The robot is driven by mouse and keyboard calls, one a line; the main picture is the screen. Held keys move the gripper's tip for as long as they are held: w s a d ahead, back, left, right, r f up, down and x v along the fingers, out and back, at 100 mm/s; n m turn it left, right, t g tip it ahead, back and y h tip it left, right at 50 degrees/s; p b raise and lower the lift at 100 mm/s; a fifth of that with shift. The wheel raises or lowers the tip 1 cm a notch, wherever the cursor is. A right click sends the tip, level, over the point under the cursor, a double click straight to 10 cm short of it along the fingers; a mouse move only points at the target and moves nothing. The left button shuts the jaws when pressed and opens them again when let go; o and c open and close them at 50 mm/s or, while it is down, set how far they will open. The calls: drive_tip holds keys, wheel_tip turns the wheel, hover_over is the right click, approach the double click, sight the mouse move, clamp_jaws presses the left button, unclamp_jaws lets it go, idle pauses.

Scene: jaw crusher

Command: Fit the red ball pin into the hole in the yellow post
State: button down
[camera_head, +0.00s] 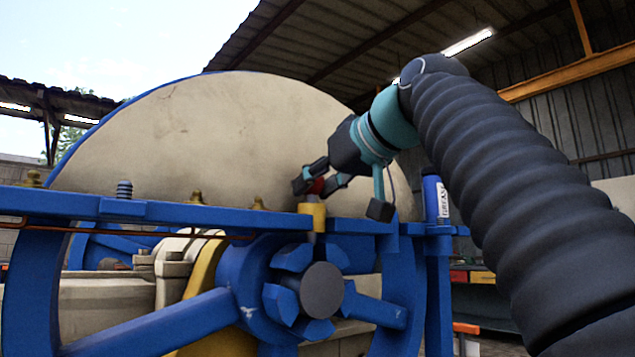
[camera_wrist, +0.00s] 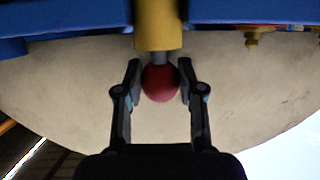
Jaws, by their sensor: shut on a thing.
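The red ball pin (camera_head: 316,187) is held by my gripper (camera_head: 318,182) right above the yellow post (camera_head: 313,216) on the blue rail. In the wrist view, which is upside down, my gripper (camera_wrist: 160,75) has its two black fingers on either side of the red ball (camera_wrist: 160,84). A short piece of grey shank shows between the ball and the end of the yellow post (camera_wrist: 158,25). The shank lines up roughly with the post's middle. The hole is hidden, and I cannot tell how far the shank is inside it.
The blue rail (camera_head: 65,202) carries brass fittings (camera_head: 194,197) and a threaded stud (camera_head: 124,189) left of the post. A blue grease can (camera_head: 434,197) stands right of my gripper. A large beige flywheel (camera_head: 230,140) rises close behind. Open air lies above the rail.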

drive_tip(key=shift+f, duration=0.6)
drive_tip(key=c, duration=0.6)
unclamp_jaws()
drive_tip(key=v, duration=1.2)
drive_tip(key=shift+r, duration=0.15)
